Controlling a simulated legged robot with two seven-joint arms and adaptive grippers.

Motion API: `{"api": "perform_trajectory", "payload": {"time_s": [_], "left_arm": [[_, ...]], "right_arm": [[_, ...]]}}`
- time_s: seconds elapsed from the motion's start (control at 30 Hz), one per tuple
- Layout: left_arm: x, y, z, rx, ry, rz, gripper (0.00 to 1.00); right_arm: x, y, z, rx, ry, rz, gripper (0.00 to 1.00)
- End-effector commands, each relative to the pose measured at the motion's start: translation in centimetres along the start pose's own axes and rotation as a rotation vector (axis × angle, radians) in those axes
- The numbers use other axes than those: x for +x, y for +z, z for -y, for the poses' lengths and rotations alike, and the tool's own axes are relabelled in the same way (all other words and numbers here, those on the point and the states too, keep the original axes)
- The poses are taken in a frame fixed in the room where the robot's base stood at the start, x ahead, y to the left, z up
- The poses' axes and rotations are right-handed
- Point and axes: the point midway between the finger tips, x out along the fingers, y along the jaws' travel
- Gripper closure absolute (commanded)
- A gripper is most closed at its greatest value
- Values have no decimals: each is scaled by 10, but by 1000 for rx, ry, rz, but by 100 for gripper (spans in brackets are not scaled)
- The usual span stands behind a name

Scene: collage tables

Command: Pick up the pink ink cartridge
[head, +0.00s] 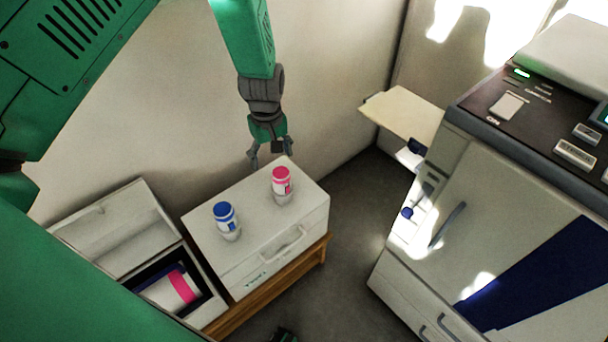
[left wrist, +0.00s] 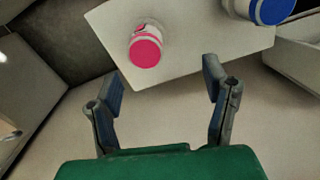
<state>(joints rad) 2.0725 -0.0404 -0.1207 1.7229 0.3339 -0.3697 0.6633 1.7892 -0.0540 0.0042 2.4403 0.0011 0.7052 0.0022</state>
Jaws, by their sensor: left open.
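The pink ink cartridge (head: 281,182) is a white bottle with a pink cap and pink label, upright on top of a white box (head: 300,236). It also shows in the left wrist view (left wrist: 146,48), beyond the fingers and a little left of the middle of the gap. My left gripper (head: 271,158) is open and empty, above and behind the pink cartridge, near the box's back edge. In the left wrist view its two fingers (left wrist: 164,88) are wide apart, touching nothing. My right gripper is not in view.
A blue-capped cartridge (head: 226,219) stands left of the pink one on the same box. An open white container (head: 207,312) at lower left holds a pink-banded bottle (head: 171,290). A large printer (head: 470,190) stands at right. A wall is close behind my left gripper.

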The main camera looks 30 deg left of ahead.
Motion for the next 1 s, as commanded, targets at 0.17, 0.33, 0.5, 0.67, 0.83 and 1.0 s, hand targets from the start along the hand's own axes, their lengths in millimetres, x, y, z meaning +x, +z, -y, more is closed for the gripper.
{"api": "perform_trajectory", "payload": {"time_s": [0.17, 0.33, 0.5, 0.67, 0.83, 1.0], "left_arm": [[4, -2, -5, -25, 3, 8, 32], [39, 0, -6, -24, 1, 6, 32], [67, 0, -8, -23, 1, 4, 32], [78, -1, -7, -23, 4, 6, 32], [98, -2, -10, -23, 4, 7, 32], [123, -1, -14, -23, 3, 6, 32]], "right_arm": [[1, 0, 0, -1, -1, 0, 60], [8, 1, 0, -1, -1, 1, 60], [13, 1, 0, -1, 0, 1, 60], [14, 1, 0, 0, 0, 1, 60], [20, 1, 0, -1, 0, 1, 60], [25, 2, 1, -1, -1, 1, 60]]}}
